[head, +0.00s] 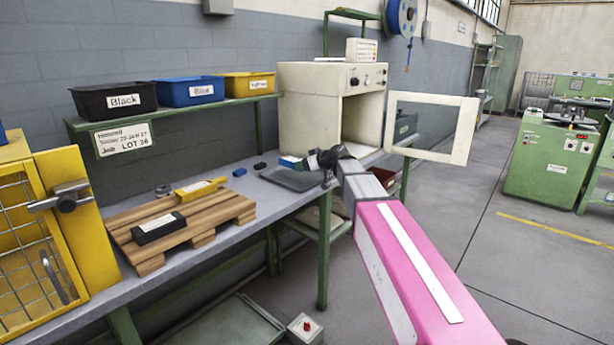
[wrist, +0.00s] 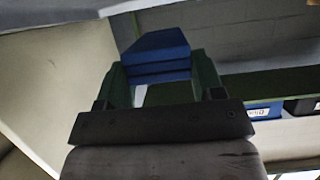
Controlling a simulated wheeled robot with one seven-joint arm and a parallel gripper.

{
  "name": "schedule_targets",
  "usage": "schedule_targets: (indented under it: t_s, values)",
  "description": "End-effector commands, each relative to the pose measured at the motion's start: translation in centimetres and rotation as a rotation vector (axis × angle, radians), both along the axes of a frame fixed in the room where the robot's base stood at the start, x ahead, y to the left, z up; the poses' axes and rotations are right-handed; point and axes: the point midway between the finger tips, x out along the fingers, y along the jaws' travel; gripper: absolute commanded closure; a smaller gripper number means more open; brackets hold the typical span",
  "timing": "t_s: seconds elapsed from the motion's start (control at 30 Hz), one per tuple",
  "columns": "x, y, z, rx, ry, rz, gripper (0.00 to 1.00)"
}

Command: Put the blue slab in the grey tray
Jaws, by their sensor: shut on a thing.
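My gripper (wrist: 160,78) has green fingers, and they are shut on the blue slab (wrist: 156,48) in the wrist view. In the head view my gripper (head: 305,161) is beside the open white machine, with the blue slab (head: 287,160) at its tip, mostly hidden by the fingers. The dark grey tray (head: 288,180) lies on the bench just below the slab in the picture. The wrist hides the tray's right end. The slab's height over the bench is hard to tell.
The white machine (head: 305,105) stands behind, its glazed door (head: 430,125) swung open to the right. A wooden pallet (head: 205,220) holds a yellow slab (head: 199,186) and a black slab (head: 158,228). A small blue block (head: 240,172) lies left of the tray. A shelf with bins (head: 191,90) hangs above.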

Motion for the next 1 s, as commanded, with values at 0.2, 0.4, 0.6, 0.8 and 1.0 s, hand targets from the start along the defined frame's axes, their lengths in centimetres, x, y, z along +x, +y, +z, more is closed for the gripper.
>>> schedule_targets:
  t_s: [0.2,0.4,0.6,0.8,1.0]
  values:
    - [2.6,-0.6,-1.5,0.001,0.000,-0.002,0.70]
    - [2.7,-0.7,-2.5,0.000,0.000,-0.001,0.70]
    - [2.7,-0.7,-5.1,0.000,0.001,-0.001,0.70]
    - [2.7,-0.7,-5.6,0.001,0.000,-0.001,0.70]
    - [2.7,-0.7,-5.8,0.000,0.000,-0.001,0.35]
